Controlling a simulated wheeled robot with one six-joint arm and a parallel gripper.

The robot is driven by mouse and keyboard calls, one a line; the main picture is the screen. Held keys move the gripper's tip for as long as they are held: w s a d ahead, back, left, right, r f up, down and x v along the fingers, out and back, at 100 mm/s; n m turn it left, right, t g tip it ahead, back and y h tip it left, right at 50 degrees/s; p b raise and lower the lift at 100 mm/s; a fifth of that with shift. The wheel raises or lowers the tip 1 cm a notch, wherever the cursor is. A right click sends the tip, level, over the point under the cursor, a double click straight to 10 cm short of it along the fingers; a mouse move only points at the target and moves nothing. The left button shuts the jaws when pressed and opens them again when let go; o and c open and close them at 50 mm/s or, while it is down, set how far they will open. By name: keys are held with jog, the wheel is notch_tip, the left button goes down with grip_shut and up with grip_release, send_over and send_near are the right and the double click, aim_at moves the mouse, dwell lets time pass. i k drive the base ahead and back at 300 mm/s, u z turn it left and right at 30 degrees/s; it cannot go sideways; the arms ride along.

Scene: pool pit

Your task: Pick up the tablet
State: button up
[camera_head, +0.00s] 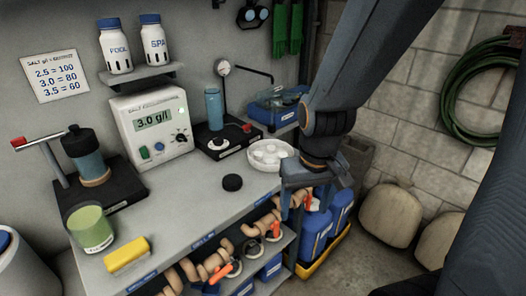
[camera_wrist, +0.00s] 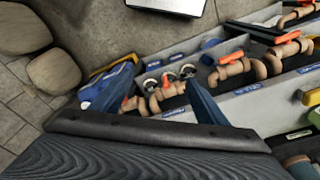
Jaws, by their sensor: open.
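A shallow white dish (camera_head: 285,163) stands on the bench near its right end. Pale round tablets (camera_head: 268,151) lie in it; I cannot tell which is the tablet meant. My gripper (camera_head: 304,203) hangs just right of and in front of the dish, past the bench's edge, pointing down. Its jaws are open with nothing between them. In the wrist view the two fingers (camera_wrist: 170,90) are spread above the lower shelf's pipes, and I cannot make out a tablet there.
The bench (camera_head: 195,205) carries a salt meter (camera_head: 152,125), a black cap (camera_head: 232,183), a green cup (camera_head: 90,228) and a yellow block (camera_head: 127,254). A blue tray (camera_head: 275,108) stands behind the dish. Orange-handled pipes (camera_head: 200,272) and blue jugs (camera_head: 316,230) are below.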

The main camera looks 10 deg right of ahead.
aim_at(268, 161)
jog(key=z, duration=1.75)
jog(key=i, duration=1.2)
jog(key=u, duration=3.9)
